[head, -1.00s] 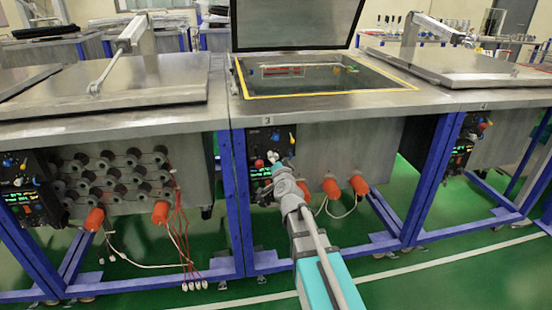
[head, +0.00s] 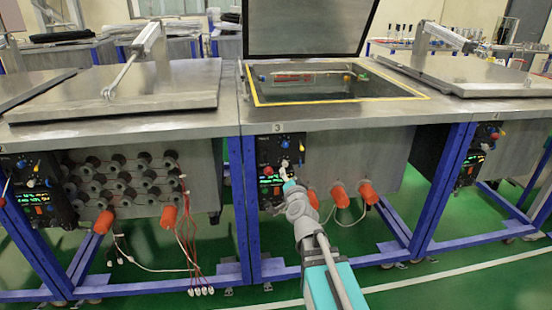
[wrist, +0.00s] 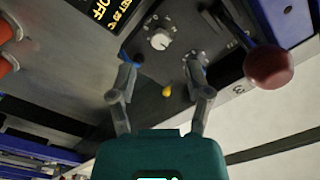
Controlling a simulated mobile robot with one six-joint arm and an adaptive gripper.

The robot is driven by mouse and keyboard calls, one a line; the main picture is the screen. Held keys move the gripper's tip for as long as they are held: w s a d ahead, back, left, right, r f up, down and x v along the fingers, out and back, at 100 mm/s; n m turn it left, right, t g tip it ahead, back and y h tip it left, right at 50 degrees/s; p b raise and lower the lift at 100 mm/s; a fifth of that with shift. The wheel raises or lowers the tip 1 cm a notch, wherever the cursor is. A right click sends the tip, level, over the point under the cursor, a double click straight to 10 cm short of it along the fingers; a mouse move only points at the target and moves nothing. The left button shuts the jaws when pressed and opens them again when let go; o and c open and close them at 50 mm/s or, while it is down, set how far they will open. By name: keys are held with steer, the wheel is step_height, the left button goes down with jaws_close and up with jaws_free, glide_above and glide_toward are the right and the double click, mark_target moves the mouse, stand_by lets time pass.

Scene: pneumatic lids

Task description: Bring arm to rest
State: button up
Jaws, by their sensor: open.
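My arm reaches from the bottom of the head view up to the control panel (head: 281,150) of the middle station. My gripper (wrist: 165,72) is open and empty in the wrist view, its two fingers apart in front of the same panel (wrist: 150,72). In the head view the gripper (head: 287,184) is small and partly hidden by my wrist. Between and beyond the fingers are a white dial (wrist: 161,39) and a yellow switch (wrist: 167,90). A red ball-ended knob (wrist: 269,66) stands out to the right of the fingers. I cannot tell whether any finger touches the panel.
The middle station's lid (head: 308,27) stands raised over a yellow-edged opening (head: 330,100). The left station's lid (head: 145,86) and right station's lid (head: 465,72) are down. Orange caps (head: 338,191) stick out below the tabletop. Blue legs (head: 434,195) frame the stations; green floor lies in front.

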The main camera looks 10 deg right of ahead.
steer(key=s+a+f+n+g+y, duration=0.45)
steer(key=s+f+n+g, duration=0.35)
steer(key=f, duration=0.5)
steer(key=s+d+f+g+h, duration=0.2)
steer(key=s+d+g, duration=0.1)
steer(key=s+g, duration=0.3)
steer(key=s+d+f+g+h, duration=0.2)
steer(key=s+f+g+h, duration=0.15)
steer(key=s, duration=0.45)
step_height(320, 180, up, 32)
steer(key=p, duration=3.1)
steer(key=shift+w+f+n+y+p, duration=0.15)
steer(key=shift+f+n+y+p, duration=0.15)
steer(key=shift+n+p, duration=0.1)
steer(key=shift+g, duration=0.25)
